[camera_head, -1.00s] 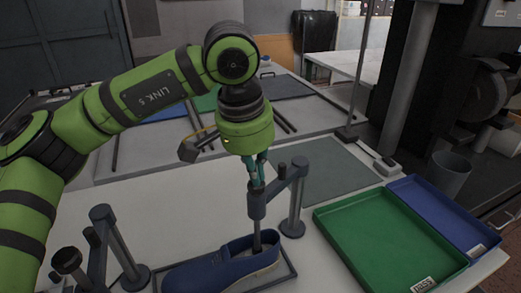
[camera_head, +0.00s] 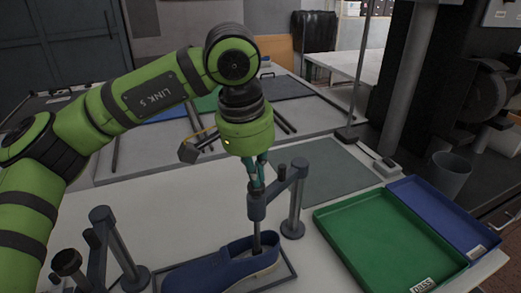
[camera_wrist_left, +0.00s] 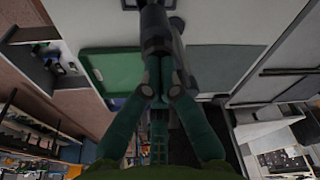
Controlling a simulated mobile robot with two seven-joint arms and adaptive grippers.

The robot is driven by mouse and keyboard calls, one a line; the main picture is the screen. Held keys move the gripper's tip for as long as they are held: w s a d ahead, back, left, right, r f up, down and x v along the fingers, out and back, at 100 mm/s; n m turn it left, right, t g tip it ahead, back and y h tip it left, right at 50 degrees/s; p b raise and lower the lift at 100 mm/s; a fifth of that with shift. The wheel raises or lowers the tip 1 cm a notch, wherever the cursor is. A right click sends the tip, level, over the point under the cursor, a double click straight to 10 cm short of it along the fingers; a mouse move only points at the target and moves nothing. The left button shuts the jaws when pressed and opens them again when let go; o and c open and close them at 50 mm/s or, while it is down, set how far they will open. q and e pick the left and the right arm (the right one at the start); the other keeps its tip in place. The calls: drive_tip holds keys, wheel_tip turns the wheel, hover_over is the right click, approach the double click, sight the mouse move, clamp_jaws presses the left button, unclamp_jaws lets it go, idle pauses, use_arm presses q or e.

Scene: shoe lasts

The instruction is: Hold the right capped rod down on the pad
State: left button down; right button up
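The right capped rod (camera_head: 257,241) stands upright in its dark holder arm, over a blue shoe (camera_head: 215,270). Its lower end goes into the shoe opening, so its foot and the pad are hidden. My left gripper (camera_head: 257,182) points down directly above the rod, with its fingers close together at the rod's top end. In the left wrist view the fingertips (camera_wrist_left: 161,88) nearly meet at the dark holder and rod top (camera_wrist_left: 155,40). They look shut against the top; I cannot see a clear grasp around it. My right gripper is out of view.
The holder's post (camera_head: 296,205) stands just right of the gripper. Another post with a rod (camera_head: 107,245) stands at front left. A green tray (camera_head: 385,240) and a blue tray (camera_head: 440,212) lie to the right. A grey-green mat (camera_head: 340,172) lies behind the post.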

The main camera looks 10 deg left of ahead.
use_arm(q)
wheel_tip(320, 180, up, 10)
drive_tip(key=p, duration=0.7)
drive_tip(key=shift+f, duration=0.25)
